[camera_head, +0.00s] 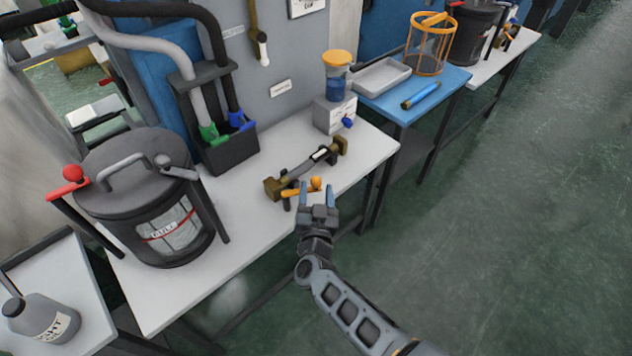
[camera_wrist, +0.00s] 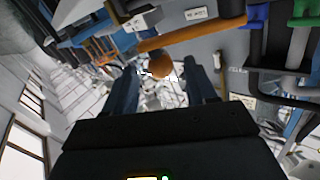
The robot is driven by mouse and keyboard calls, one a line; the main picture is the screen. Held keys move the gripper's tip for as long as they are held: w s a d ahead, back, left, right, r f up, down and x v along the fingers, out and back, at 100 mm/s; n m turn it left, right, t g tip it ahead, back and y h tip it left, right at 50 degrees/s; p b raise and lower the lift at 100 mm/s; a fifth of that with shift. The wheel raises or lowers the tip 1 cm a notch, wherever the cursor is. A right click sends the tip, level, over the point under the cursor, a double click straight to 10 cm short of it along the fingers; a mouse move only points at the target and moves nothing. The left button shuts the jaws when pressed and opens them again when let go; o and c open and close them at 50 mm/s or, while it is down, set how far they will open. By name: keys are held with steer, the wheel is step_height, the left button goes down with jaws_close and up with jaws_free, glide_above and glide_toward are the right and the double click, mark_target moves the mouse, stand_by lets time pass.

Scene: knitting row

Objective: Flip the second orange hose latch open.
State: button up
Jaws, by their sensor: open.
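An orange latch lever (camera_head: 298,190) with a round orange knob (camera_head: 316,183) sits at the front of a brass hose coupling (camera_head: 308,168) on the white bench. The lever lies roughly flat along the coupling. I cannot tell from these frames whether it counts as the second one. My gripper (camera_head: 317,197) is open at the bench's front edge, its blue-grey fingers pointing at the knob. In the wrist view the knob (camera_wrist: 161,66) shows between the two fingertips, with the orange lever (camera_wrist: 195,32) running up to the right. I see no clear contact.
A dark lidded drum (camera_head: 140,200) stands on the left of the bench (camera_head: 215,265). A black holder (camera_head: 230,148) with hoses is behind. A grey box (camera_head: 335,115) with a blue knob stands beyond the coupling. A blue table (camera_head: 440,88) is farther right. Floor at right is clear.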

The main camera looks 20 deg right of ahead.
steer(key=shift+v, duration=2.25)
steer(key=s+d+r+n+t+y, duration=0.1)
steer(key=s+d+r+n+y, duration=0.15)
steer(key=s, duration=0.85)
steer(key=s+d+r+n+t+y, duration=0.1)
steer(key=s+d+r+n+y, duration=0.2)
steer(key=s, duration=0.9)
steer(key=s+a+r+g+y, duration=0.1)
steer(key=s+r, duration=0.8)
steer(key=s+a+r+n+g+y, duration=0.1)
steer(key=s+r+g, duration=0.1)
steer(key=s+r, duration=0.7)
steer(key=shift+s+a+r+g, duration=0.25)
steer(key=shift+a+r+g, duration=0.05)
steer(key=shift+r, duration=0.25)
